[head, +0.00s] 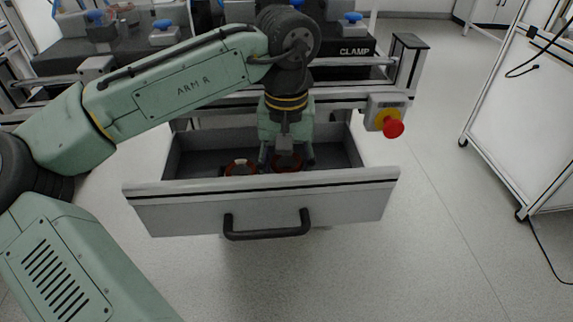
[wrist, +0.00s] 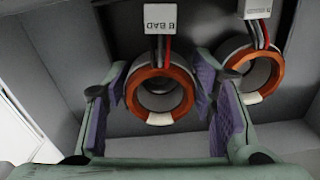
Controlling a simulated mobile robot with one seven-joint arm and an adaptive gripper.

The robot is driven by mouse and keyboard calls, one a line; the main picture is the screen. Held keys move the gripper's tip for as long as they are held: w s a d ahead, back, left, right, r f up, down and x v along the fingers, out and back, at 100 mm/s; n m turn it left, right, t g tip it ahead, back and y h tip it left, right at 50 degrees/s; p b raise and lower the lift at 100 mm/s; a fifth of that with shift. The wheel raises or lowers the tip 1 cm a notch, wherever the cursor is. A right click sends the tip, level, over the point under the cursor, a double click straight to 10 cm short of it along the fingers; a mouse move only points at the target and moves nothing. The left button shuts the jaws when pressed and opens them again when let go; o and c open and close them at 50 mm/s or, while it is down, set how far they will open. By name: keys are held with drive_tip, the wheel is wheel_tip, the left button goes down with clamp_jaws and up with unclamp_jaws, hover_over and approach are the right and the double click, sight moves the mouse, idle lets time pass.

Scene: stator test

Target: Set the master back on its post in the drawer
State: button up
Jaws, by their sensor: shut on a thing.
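The drawer (head: 345,206) is open, and my gripper (head: 287,160) reaches down into it. In the wrist view, a ring-shaped stator (wrist: 176,76) with an orange rim and grey bore sits between the purple finger pads of my gripper (wrist: 163,108), which is shut on it. Its white tag (wrist: 161,18) on dark and red leads seems to read "E BAD". A second similar stator (wrist: 271,79) is to the right, outside the fingers; it shows left of my gripper in the head view (head: 240,168). Its tag text is unclear. No tag reading "master" and no post is visible.
The drawer walls stand close around my gripper, with a black handle (head: 267,232) at the front. The bench with a CLAMP-marked fixture (head: 355,51) is above and behind. A red stop button (head: 393,128) sticks out at right.

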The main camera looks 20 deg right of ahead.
drive_tip(key=shift+f, duration=0.45)
idle(0.5)
drive_tip(key=o, duration=1.3)
drive_tip(key=shift+r, duration=0.1)
drive_tip(key=shift+r+p, duration=2.4)
drive_tip(key=shift+p, duration=0.4)
drive_tip(key=o, duration=0.5)
